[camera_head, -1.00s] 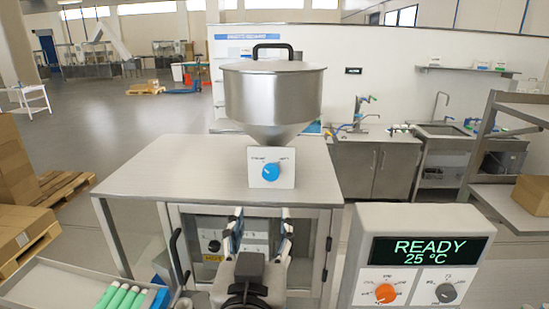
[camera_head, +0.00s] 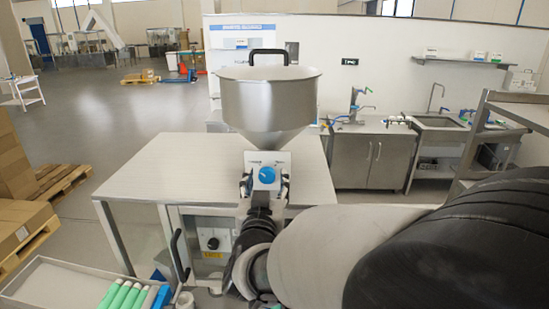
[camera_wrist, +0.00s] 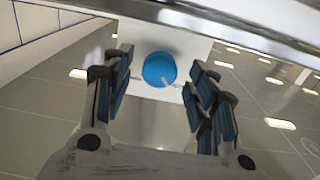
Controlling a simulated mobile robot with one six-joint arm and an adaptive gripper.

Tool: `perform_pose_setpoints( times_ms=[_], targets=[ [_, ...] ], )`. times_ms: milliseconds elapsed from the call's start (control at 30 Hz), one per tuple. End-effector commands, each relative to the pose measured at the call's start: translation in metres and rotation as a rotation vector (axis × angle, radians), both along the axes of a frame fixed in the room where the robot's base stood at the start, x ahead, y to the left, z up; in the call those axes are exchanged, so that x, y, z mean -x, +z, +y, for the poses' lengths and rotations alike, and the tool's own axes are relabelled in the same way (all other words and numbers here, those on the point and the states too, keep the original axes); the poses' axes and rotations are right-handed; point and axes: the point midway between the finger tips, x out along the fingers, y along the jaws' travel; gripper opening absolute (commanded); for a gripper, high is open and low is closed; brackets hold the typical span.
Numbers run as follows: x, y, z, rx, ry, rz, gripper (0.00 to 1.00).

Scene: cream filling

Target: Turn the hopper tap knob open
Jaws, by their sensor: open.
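The hopper tap knob (camera_head: 266,175) is a blue dial on a white plate (camera_head: 282,160) below the steel hopper (camera_head: 268,100). In the wrist view the blue knob (camera_wrist: 159,69) shows between and beyond my fingers, with a pale pointer mark toward its lower right. My gripper (camera_head: 265,187) is open, one finger on each side of the knob in the head view. In the wrist view the open gripper (camera_wrist: 160,90) has visible gaps between its blue pads and the knob. I cannot tell exactly how far the fingertips reach along the knob's depth.
The steel table (camera_head: 150,185) around the hopper has a clear top. My arm covers the lower right of the head view. A tray (camera_head: 50,285) with green tubes (camera_head: 120,295) stands at lower left. A cabinet with a black knob (camera_head: 213,243) is under the table.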

Motion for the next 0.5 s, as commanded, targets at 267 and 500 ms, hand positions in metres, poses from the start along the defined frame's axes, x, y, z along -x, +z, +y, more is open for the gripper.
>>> perform_pose_setpoints(
  times_ms=[267,500],
  targets=[
    [-0.0094,-0.0001,-0.0005,0.000,0.001,0.000,0.53],
    [-0.0089,0.0000,-0.0004,0.000,0.001,0.000,0.46]
  ],
)
